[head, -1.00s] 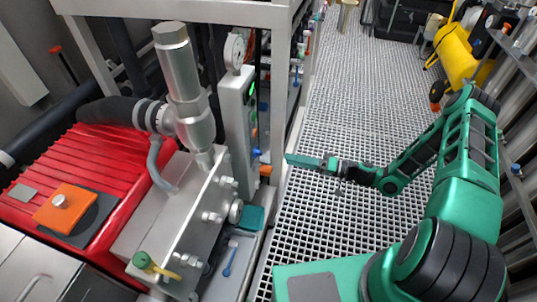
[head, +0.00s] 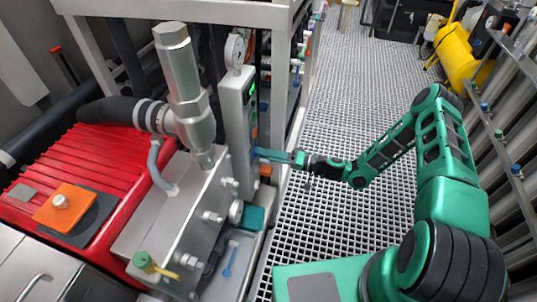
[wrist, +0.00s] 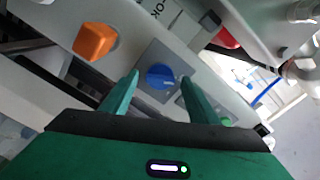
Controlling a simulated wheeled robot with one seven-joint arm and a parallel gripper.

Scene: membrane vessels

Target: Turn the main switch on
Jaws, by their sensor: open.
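A blue rotary knob (wrist: 161,77) sits on a square grey plate (wrist: 148,92) on a light panel in the wrist view. It has a pale mark on its right side. Which knob is the main switch is not labelled legibly. My gripper (head: 262,154) is open and empty, with its green fingertips beside the tall grey panel column (head: 238,125) in the head view. In the wrist view the fingertips stand left and right of the blue knob. Whether they touch it I cannot tell.
An orange knob (wrist: 95,41) is on the same panel, left of the blue one. A red round part (wrist: 227,38) lies to the upper right. A frame post (head: 280,90) stands close behind my gripper. The grating floor (head: 340,110) to the right is open.

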